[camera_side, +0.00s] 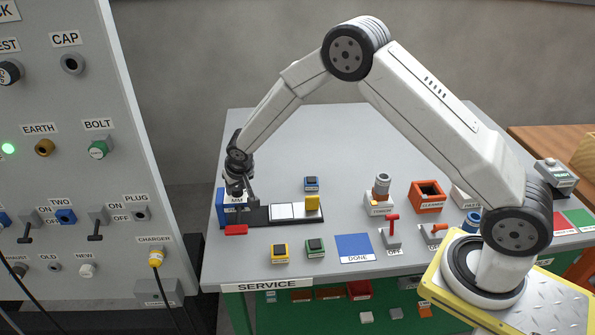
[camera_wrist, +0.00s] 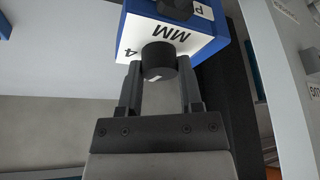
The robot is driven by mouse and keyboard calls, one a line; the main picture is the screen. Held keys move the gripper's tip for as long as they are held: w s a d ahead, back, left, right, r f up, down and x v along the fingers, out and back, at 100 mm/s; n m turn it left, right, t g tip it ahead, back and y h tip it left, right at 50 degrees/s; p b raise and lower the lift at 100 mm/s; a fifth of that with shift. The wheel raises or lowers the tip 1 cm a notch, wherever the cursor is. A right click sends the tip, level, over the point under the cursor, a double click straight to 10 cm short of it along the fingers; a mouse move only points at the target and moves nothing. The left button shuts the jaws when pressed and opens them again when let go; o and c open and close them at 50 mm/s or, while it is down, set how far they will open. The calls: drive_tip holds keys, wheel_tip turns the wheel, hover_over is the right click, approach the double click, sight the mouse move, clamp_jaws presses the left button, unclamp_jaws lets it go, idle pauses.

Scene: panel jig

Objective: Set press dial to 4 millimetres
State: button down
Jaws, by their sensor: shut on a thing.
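The press (camera_side: 222,208) is a blue block with a white face marked MM, at the left end of a dark base on the table. In the wrist view, its white face (camera_wrist: 205,46) carries a black round dial (camera_wrist: 159,57), with a figure 4 printed to the dial's left. A small white mark shows on the dial's end. My gripper (camera_wrist: 160,72) is shut on the dial, one finger on each side. In the side view, my gripper (camera_side: 238,191) is at the press and hides most of its face; the dial cannot be made out there.
A second black knob sits above the dial, beside a P label (camera_wrist: 202,10). White plates (camera_side: 289,211) and a yellow block (camera_side: 312,203) lie along the base. A red piece (camera_side: 236,230) is in front. The grey switch panel (camera_side: 95,190) stands close on the left.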

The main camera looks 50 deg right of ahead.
drive_tip(key=shift+a+m+g+h, duration=0.1)
drive_tip(key=shift+m+g+h, duration=0.25)
drive_tip(key=shift+m, duration=0.8)
drive_tip(key=shift+m+g+h, duration=0.15)
drive_tip(key=shift+m+h, duration=0.3)
drive_tip(key=shift+m, duration=0.7)
drive_tip(key=m+g+h, duration=0.1)
drive_tip(key=m, duration=0.4)
drive_tip(key=shift+g, duration=0.3)
drive_tip(key=shift+c, duration=1.3)
unclamp_jaws()
drive_tip(key=v, duration=0.7)
drive_tip(key=shift+a+r, duration=0.2)
drive_tip(key=shift+r, duration=0.15)
drive_tip(key=shift+s, duration=0.1)
